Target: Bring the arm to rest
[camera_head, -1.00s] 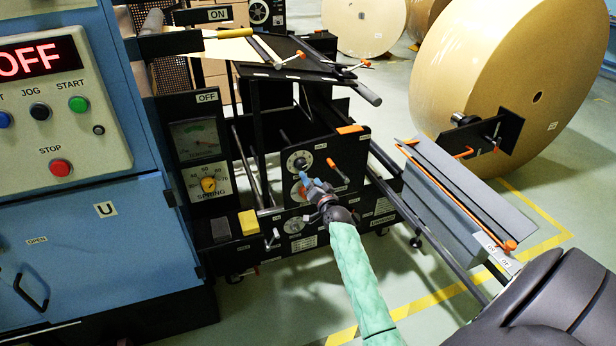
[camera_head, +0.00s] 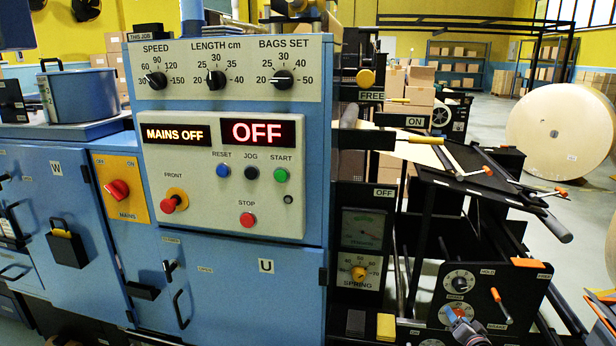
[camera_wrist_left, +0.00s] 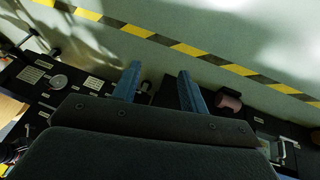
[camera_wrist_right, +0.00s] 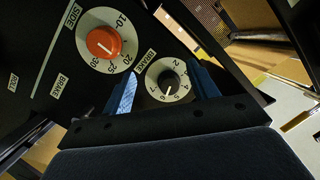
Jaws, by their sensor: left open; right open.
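My right gripper (camera_head: 462,322) shows at the bottom right of the head view, in front of the black machine panel with dials. In the right wrist view its blue fingers (camera_wrist_right: 160,88) are apart, on either side of the black brake dial (camera_wrist_right: 169,83). I cannot tell if they touch it. An orange side dial (camera_wrist_right: 104,42) is up and left of them. My left gripper (camera_wrist_left: 158,88) is open and empty in the left wrist view, with floor beyond its fingertips. It is not in the head view.
The blue cabinet's control panel (camera_head: 225,185) reads MAINS OFF and OFF. A red mains switch (camera_head: 117,189) is at its left. A large paper roll (camera_head: 560,135) stands at the back right. Yellow-black floor tape (camera_wrist_left: 180,46) crosses clear floor in the left wrist view.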

